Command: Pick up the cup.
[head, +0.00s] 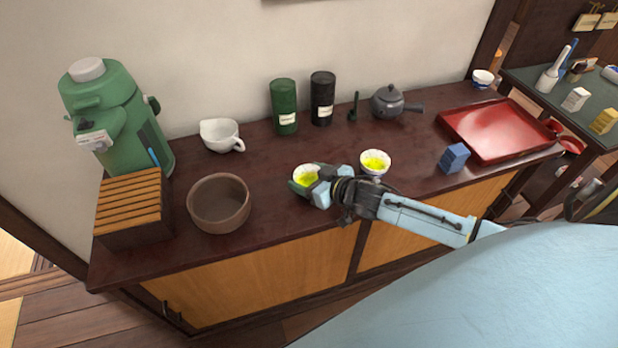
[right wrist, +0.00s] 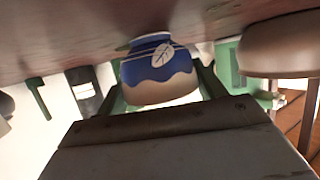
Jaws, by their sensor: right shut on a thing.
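A small cup (head: 304,173) with a pale rim and yellow-green liquid is at the middle of the dark counter. In the right wrist view, which looks upside down, the cup (right wrist: 160,72) shows a blue and tan side with a white leaf mark. My right gripper (head: 307,184) is shut on it, with green fingers on both sides. The cup looks upright and is at or very near the counter top; I cannot tell whether it touches. A second cup (head: 375,162) with similar liquid stands to the right, just beyond my right arm. My left gripper is not in view.
A brown bowl (head: 219,204) and slatted wooden box (head: 133,205) stand left. Behind are a white spouted pot (head: 221,136), green canister (head: 284,107), black canister (head: 322,98) and grey teapot (head: 388,102). A blue block (head: 453,158) and red tray (head: 478,118) lie right.

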